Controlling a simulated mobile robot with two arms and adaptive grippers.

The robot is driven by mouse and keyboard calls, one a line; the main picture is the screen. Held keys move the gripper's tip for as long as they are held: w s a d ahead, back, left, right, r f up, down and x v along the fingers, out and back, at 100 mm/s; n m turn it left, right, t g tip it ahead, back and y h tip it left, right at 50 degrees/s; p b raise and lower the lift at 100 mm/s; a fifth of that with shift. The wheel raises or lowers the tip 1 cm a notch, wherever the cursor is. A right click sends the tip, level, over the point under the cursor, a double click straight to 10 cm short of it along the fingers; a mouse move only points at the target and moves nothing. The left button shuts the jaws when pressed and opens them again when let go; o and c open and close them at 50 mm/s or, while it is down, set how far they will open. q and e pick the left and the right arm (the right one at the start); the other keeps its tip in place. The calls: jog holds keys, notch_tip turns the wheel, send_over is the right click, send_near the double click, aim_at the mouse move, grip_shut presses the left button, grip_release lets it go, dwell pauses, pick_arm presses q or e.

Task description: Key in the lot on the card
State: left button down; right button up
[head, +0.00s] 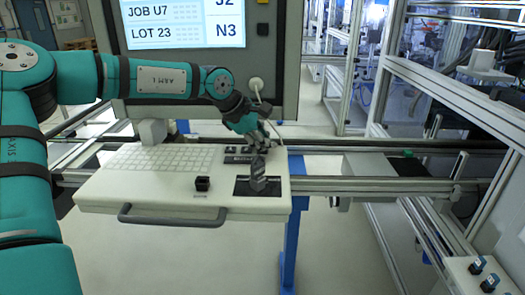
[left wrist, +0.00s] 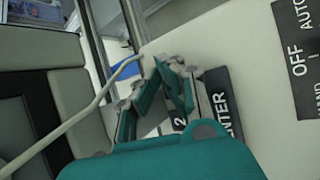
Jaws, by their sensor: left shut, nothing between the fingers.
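A lit display panel (head: 183,22) at the top of the head view reads JOB U7 and LOT 23, with N3 at its right. Below it, a pale console shelf (head: 150,193) carries a small group of dark keys (head: 237,150). My left gripper (head: 262,143) is shut and empty at the right end of these keys. In the left wrist view its fingers (left wrist: 170,85) are close to a dark key label reading ENTER (left wrist: 221,108), with a 2 partly visible beside it. Contact cannot be told. The other keys are mostly hidden by the gripper. My right gripper is not in view.
A rotary switch (head: 258,174) stands on a dark plate just in front of the keys; its OFF and AUTO label (left wrist: 298,55) shows in the wrist view. A handle (head: 172,216) runs along the front.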

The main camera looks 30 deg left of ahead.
aim_at(265, 152)
pick_arm(q)
jog(key=shift+f, duration=0.15)
dwell(0.4)
jog(key=shift+a+r, duration=0.1)
jog(key=shift+r, duration=0.85)
jog(key=shift+p, duration=0.3)
jog(key=shift+r+p, duration=1.2)
jog(key=shift+r, duration=1.3)
